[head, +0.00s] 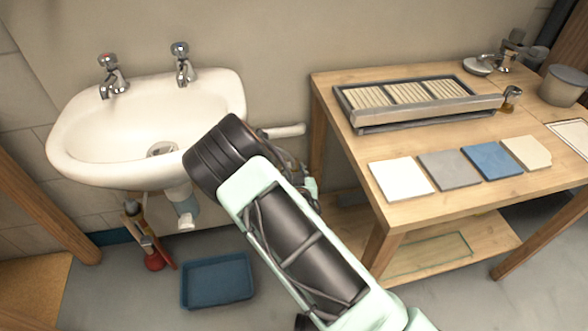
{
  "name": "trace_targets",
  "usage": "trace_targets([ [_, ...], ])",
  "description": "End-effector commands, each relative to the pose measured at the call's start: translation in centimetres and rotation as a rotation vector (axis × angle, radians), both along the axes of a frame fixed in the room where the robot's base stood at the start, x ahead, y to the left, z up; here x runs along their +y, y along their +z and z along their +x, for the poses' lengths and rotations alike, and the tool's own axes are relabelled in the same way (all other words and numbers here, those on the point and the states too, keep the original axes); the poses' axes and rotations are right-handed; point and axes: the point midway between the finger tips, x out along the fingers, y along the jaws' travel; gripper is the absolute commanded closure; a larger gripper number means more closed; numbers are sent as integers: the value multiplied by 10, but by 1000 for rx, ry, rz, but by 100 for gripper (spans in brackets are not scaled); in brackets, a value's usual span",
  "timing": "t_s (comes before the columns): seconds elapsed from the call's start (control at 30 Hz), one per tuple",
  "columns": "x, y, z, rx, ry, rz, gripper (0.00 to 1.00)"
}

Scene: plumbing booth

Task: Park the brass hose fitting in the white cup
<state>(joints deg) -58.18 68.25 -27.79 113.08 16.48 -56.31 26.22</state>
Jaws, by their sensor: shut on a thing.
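My arm reaches up from the bottom right, in front of the sink's right side. Its fingertips cannot be made out; they are outside the picture or hidden behind the arm. I see no fitting in my grip. A small brass-coloured piece (511,97) stands at the right end of the slatted tray on the wooden bench; it is too small to tell whether it is the hose fitting. I cannot make out a clearly white cup. A grey-beige tub (563,86) stands at the bench's far right.
The white sink (75,140) with two taps is on the wall at left. The wooden bench (445,212) holds a slatted tray (425,108) and several flat tiles (402,180). A blue tray (218,281) and a red-ended plunger (153,260) are below the sink.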

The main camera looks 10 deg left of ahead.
Motion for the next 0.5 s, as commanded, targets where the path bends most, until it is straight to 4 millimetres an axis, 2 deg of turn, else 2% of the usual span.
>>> trace_targets([
  [0.13, 0, -9, 1, -1, 0, 1, 100],
  [0.47, 0, -9, 1, -2, 0, 2, 100],
  [0.5, 0, -9, 1, -2, 0, 2, 69],
])
